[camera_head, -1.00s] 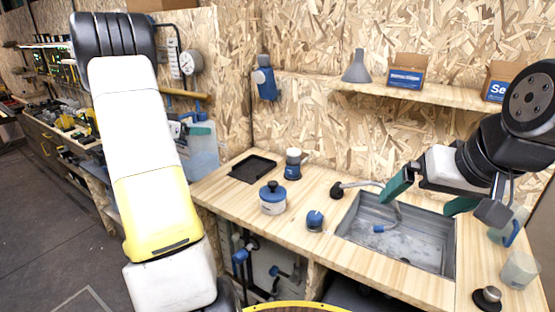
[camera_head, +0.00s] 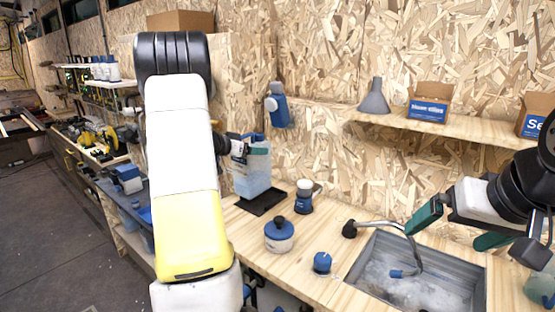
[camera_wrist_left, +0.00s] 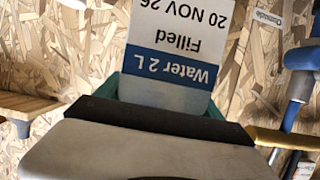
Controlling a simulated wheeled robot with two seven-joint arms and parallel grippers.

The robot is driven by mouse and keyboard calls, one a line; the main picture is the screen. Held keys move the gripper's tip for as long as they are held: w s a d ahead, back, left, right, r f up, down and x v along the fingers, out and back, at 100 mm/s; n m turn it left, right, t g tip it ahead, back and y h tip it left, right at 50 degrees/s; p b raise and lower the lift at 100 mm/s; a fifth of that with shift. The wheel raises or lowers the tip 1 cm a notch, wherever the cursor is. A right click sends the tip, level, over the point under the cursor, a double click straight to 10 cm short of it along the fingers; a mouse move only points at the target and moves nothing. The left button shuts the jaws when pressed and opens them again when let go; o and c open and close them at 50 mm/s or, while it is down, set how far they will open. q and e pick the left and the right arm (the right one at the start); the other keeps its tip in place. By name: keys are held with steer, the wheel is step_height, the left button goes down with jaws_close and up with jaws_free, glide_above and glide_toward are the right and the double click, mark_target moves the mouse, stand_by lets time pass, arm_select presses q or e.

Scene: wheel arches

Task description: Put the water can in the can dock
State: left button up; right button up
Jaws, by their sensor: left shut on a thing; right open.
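The water can (camera_head: 253,172) is a translucent pale blue jug. It is upright over the can dock, a flat black tray (camera_head: 270,207) at the counter's left end. Its base overlaps the tray; I cannot tell whether it rests there or hangs just above. My left gripper (camera_head: 238,146) is shut on the can near its top, partly hidden behind my arm. The left wrist view shows the can's label (camera_wrist_left: 178,50), upside down, reading "Water 2 L", between the green fingertips. My right gripper (camera_head: 462,228) is open and empty above the sink's right side.
A blue-and-white lidded pot (camera_head: 279,236), a blue-and-white bottle (camera_head: 305,197) and a small blue knob (camera_head: 322,262) stand near the dock. A sink (camera_head: 475,275) with a hose tap fills the counter's right. A shelf (camera_head: 460,127) with boxes and a funnel hangs behind.

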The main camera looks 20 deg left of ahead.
mark_target(260, 158)
arm_select(q)
steer(key=shift+w+d+f, duration=0.35)
steer(key=shift+d+f, duration=0.35)
steer(key=shift+f, duration=0.2)
steer(key=shift+w+d+f, duration=0.35)
steer(key=shift+d+f, duration=0.3)
steer(key=shift+f, duration=0.35)
steer(key=o, duration=2.1)
steer(key=shift+f, duration=0.1)
